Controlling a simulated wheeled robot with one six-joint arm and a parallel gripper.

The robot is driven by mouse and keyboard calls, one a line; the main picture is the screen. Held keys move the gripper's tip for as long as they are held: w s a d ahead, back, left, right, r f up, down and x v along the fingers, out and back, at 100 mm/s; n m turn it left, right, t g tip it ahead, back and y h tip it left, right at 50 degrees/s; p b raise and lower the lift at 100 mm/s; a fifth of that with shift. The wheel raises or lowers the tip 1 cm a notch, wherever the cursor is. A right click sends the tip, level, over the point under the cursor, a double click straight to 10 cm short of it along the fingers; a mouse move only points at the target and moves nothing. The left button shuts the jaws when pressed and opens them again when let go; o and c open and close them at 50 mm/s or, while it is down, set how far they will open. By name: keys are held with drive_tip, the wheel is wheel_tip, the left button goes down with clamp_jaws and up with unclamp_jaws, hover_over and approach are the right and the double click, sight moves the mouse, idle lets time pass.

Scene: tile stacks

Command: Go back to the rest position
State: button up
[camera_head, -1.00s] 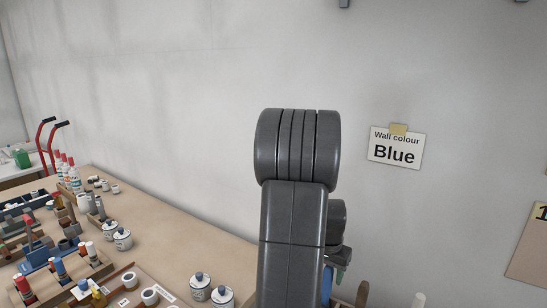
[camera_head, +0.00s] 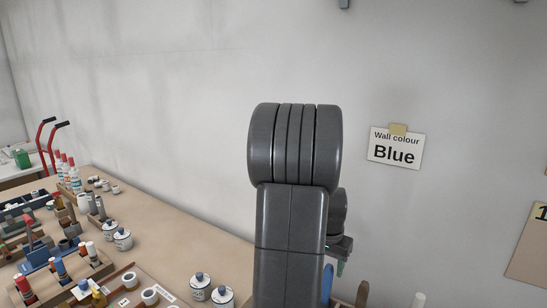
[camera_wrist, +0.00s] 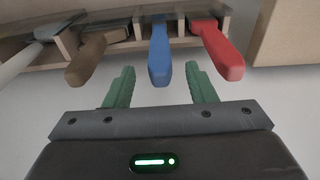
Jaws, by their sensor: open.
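My gripper (camera_wrist: 162,88) shows in the wrist view with its two green fingers apart and nothing between them. A blue handle (camera_wrist: 160,62) stands beyond the gap between the fingers, and I cannot tell how far beyond. In the head view my grey arm fills the middle, and only a small green part of my gripper (camera_head: 341,267) shows beside it at the lower right. The rest of my gripper is hidden behind the arm there.
A wooden rack (camera_wrist: 68,43) holds tools with brown (camera_wrist: 88,60), blue and red (camera_wrist: 220,52) handles close to the fingers. A workbench (camera_head: 180,215) with paint pots, bottles and trays lies at the left. A "Wall colour Blue" sign (camera_head: 395,148) hangs on the wall.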

drive_tip(key=f, duration=0.5)
drive_tip(key=shift+w+d+f, duration=0.15)
drive_tip(key=shift+w+f, duration=0.1)
wheel_tip(320, 180, up, 16)
drive_tip(key=p, duration=1.2)
drive_tip(key=shift+r, duration=0.15)
